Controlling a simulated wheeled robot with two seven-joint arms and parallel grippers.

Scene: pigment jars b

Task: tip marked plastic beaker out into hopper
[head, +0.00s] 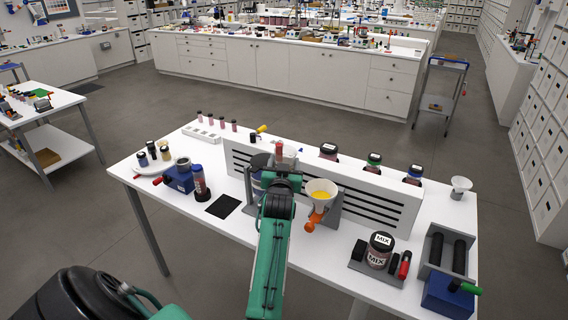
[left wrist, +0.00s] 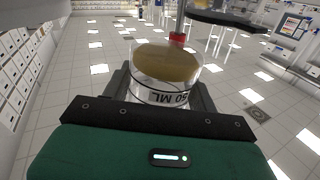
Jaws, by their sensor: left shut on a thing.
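My left gripper (head: 285,158) is above the middle of the white table, behind and left of the hopper (head: 323,187). It is shut on a clear plastic beaker (left wrist: 163,92), seen between its fingers in the left wrist view. The beaker bears dark "50 ML" lettering, upside down in that view, and shows a tan-brown round face. In the head view my gripper mostly hides it, and I cannot tell its exact tilt. The hopper is a pale funnel with yellow material inside and an orange part below. My right gripper is in neither view.
A slotted grey panel (head: 378,203) runs behind the hopper, with several jars behind it. A MIX jar (head: 379,250) stands at right on a dark base, beside a red-handled tool (head: 405,265). A blue block (head: 179,178) and a black mat (head: 223,206) lie left.

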